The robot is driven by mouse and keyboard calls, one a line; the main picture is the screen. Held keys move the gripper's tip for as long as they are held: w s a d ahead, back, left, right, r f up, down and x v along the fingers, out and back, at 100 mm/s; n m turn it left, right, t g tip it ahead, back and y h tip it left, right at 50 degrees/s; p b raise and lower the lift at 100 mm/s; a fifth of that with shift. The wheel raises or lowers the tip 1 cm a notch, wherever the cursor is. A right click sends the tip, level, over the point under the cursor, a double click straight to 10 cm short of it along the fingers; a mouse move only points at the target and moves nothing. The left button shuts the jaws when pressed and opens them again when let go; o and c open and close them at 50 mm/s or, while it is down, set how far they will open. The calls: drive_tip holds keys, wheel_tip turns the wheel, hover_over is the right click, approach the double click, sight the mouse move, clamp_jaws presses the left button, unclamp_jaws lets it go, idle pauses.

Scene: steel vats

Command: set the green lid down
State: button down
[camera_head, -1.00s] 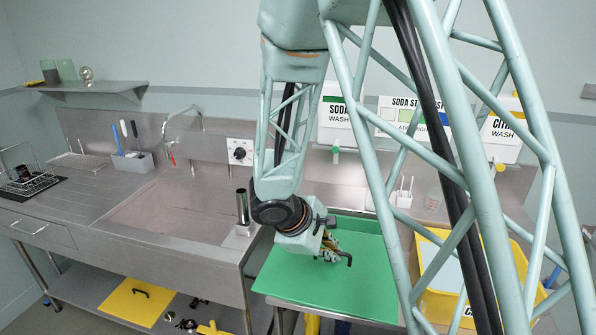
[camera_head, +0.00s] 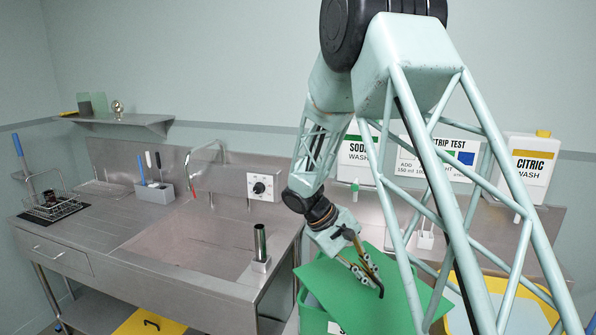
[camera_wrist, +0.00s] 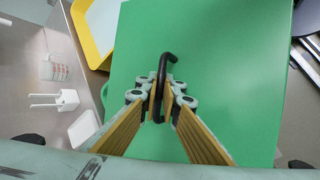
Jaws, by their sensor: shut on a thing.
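The green lid (camera_head: 400,298) is a flat square plate with a black hooked handle (camera_head: 378,287). My gripper (camera_head: 366,272) is shut on that handle, and the lid hangs tilted below it, raised off the green vat (camera_head: 312,318). The vat's rim and part of a white label show under the lid's left side. In the wrist view my gripper (camera_wrist: 162,95) has its fingers closed around the black handle (camera_wrist: 166,62), and the green lid (camera_wrist: 225,65) fills most of the picture. The lid hides most of the vat's opening.
A yellow vat (camera_head: 497,290) stands to the right, also at the edge of the wrist view (camera_wrist: 92,45). The steel sink (camera_head: 180,240) is left, with a metal tube (camera_head: 260,243) at its corner. Wash containers, including the citric one (camera_head: 528,165), stand behind.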

sight(342, 254)
drive_tip(key=shift+w+d+f+m+g, duration=0.15)
drive_tip(key=shift+m+g, duration=0.15)
drive_tip(key=shift+m, duration=0.2)
drive_tip(key=shift+w+d+f+m+g, duration=0.15)
drive_tip(key=shift+m+g, duration=0.15)
drive_tip(key=shift+m, duration=0.2)
drive_tip(key=shift+w+a+m+g+y, duration=0.1)
drive_tip(key=shift+a+m+g+y, duration=0.25)
drive_tip(key=shift+m+g, duration=0.45)
drive_tip(key=shift+w+t, duration=0.1)
drive_tip(key=shift+t, duration=0.2)
